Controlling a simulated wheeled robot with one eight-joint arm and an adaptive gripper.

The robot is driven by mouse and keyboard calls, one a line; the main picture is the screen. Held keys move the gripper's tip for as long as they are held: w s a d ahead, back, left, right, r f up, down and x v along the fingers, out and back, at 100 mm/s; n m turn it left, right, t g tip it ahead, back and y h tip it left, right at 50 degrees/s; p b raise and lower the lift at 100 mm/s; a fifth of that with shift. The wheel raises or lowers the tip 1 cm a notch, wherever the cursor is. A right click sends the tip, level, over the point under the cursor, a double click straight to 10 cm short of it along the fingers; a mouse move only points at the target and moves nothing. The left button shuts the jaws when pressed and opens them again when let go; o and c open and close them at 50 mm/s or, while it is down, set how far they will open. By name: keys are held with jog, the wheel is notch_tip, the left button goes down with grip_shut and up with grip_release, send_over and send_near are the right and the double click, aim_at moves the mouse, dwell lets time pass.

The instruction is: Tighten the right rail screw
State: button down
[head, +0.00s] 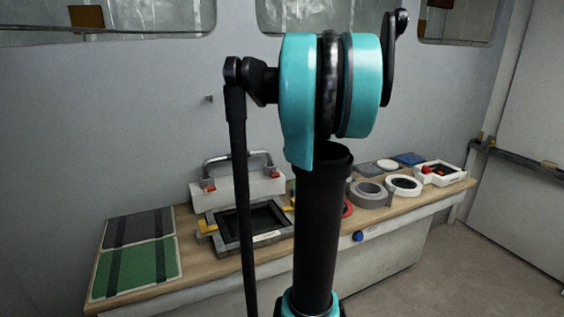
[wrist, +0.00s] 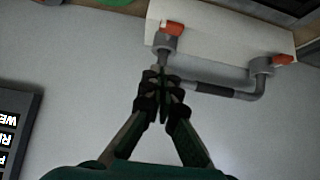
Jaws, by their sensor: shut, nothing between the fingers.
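A grey rail (head: 238,156) stands on a white block (head: 238,190) at the back of the bench; its ends have red-orange screws, the right one (head: 269,173) and the left one (head: 208,184). The wrist view seems upside down compared with the head view, so the red-orange piece at its left (wrist: 172,28) appears to be the right screw and the one at its right (wrist: 283,59) the left screw. My gripper (wrist: 164,76) is shut and empty, its tips close to the grey rail end beside the right screw; contact is unclear. My gripper is not visible in the head view.
A dark-centred grey frame (head: 275,237) lies in front of the block. Green (head: 135,268) and grey (head: 140,228) mats lie at the left. Several rings and rolls, including a grey one (head: 369,194), stand at the right. The wall is close behind the bench.

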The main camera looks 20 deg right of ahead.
send_over(278, 173)
jog(key=s, duration=0.2)
notch_tip(278, 173, down, 7)
jog(key=shift+s+f, duration=0.2)
jog(key=shift+f, duration=0.8)
jog(key=shift+s+f, duration=0.15)
jog(key=shift+f, duration=0.8)
